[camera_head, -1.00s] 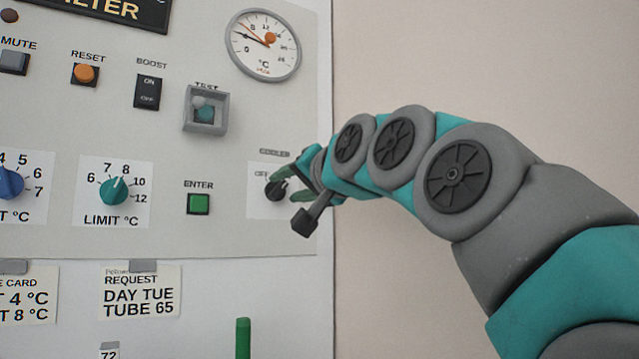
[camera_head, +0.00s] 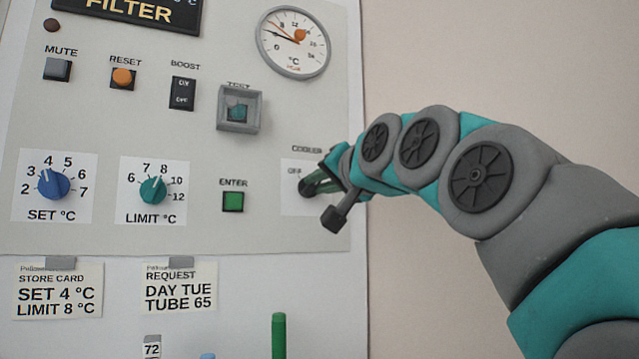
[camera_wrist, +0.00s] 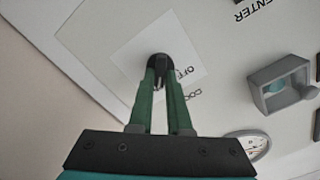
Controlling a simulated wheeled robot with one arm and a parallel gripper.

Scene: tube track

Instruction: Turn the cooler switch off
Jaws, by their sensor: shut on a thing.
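The cooler switch (camera_wrist: 159,64) is a round black knob on a white label plate, under the word COOLER at the right of the grey panel. In the wrist view the OFF mark is beside the knob, toward my gripper. My gripper (camera_wrist: 160,78) has green fingers, and they are shut on the sides of the knob. In the head view my gripper (camera_head: 318,185) reaches the knob from the right and hides most of it. Which way the knob's pointer is turned is hard to tell.
Left of the switch are the green ENTER button (camera_head: 233,201) and the teal LIMIT dial (camera_head: 153,190). The framed TEST button (camera_head: 239,109) and the temperature gauge (camera_head: 292,42) are above. Tubes (camera_head: 278,335) stand below. The wall to the right is bare.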

